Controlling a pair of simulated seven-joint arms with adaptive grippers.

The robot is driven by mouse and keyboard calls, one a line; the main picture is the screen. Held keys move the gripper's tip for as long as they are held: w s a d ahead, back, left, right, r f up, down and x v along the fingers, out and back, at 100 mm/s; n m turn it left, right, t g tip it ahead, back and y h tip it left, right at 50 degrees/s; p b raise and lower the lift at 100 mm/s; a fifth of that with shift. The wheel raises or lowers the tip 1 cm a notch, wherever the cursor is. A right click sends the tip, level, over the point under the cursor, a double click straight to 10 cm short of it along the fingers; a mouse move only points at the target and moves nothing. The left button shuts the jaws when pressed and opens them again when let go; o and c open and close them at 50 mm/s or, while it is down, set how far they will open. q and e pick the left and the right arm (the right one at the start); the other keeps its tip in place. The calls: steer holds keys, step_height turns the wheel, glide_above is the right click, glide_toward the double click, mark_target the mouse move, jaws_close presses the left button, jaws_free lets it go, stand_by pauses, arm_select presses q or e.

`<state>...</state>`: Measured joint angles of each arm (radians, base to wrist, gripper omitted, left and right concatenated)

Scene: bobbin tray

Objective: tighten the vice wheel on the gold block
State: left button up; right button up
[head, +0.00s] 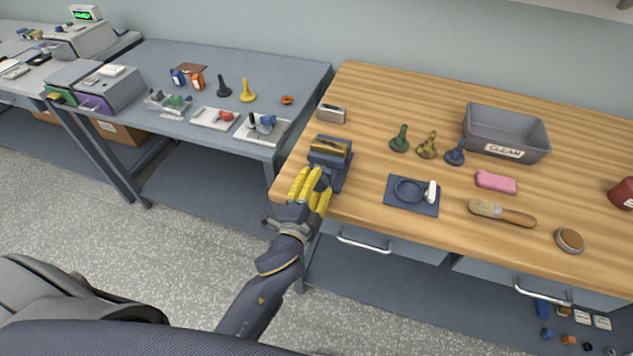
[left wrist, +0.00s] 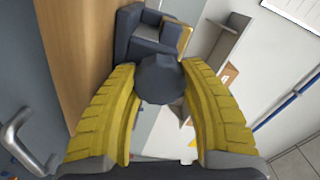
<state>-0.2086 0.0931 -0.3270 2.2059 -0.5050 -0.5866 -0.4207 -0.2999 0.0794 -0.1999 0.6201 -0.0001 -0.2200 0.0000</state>
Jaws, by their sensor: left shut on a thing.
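The dark blue-grey vice (head: 336,172) stands at the left front edge of the wooden bench. The gold block (head: 329,148) sits in its jaws at the top; a yellow-gold part of it shows in the left wrist view (left wrist: 184,42), beside the vice body (left wrist: 138,38). My left gripper (head: 314,180) has yellow fingers and is at the vice's front. In the left wrist view its fingers are shut on the dark faceted vice wheel (left wrist: 161,78), one on each side. In the head view the fingers hide the wheel. My right gripper is out of view.
A small metal box (head: 332,114) stands just behind the vice. A blue mat (head: 398,206) with a round dish lies to the right. Several bobbin-like pieces, a grey bin (head: 480,139) and a brush (head: 502,213) are farther right. A grey table (head: 300,82) adjoins at left.

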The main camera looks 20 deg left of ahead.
arm_select(q)
steer(key=shift+d+r, duration=0.1)
stand_by(0.6)
steer(key=o, duration=1.3)
